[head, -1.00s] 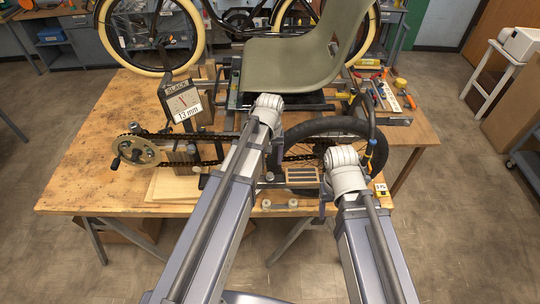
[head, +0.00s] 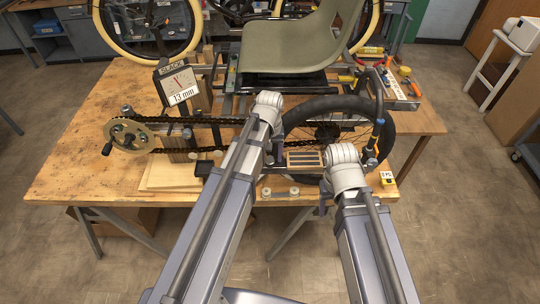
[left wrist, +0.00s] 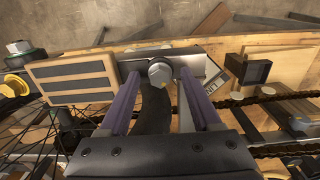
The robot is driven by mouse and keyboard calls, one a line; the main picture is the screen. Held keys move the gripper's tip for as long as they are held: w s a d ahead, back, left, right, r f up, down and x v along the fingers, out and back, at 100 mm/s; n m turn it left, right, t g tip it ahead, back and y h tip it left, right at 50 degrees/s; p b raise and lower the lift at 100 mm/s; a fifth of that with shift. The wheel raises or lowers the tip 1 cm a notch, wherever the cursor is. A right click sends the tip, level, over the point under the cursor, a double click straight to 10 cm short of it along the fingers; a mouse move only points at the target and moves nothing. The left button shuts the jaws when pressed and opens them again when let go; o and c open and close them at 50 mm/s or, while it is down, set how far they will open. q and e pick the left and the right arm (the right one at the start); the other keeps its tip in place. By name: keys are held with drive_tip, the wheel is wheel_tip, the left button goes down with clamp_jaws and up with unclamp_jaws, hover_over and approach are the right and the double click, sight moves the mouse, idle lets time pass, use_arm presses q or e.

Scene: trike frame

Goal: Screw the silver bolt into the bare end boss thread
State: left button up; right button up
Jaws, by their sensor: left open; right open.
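A silver bolt with a hex head (left wrist: 160,70) shows in the left wrist view, at a flat grey metal piece (left wrist: 200,62). My left gripper (left wrist: 163,75) is open, with one purple finger on each side of the bolt head; I cannot tell whether they touch it. In the head view my left gripper (head: 274,158) is low over the bench's front part, beside the slotted wooden block (head: 305,159), and hides the bolt. My right gripper (head: 325,207) is open near the front edge, its fingers mostly hidden by its wrist. I cannot make out the bare end boss thread.
A chain runs from the crank sprocket (head: 130,135) towards the black wheel (head: 380,140). A slack gauge (head: 178,83) reads 13 mm. The bench's left end (head: 75,150) is clear.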

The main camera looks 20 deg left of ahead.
use_arm(q)
clamp_jaws()
idle(0.4)
drive_tip(key=m, duration=0.5)
drive_tip(key=shift+m, duration=0.3)
drive_tip(key=m, duration=0.6)
drive_tip(key=shift+c, duration=0.9)
unclamp_jaws()
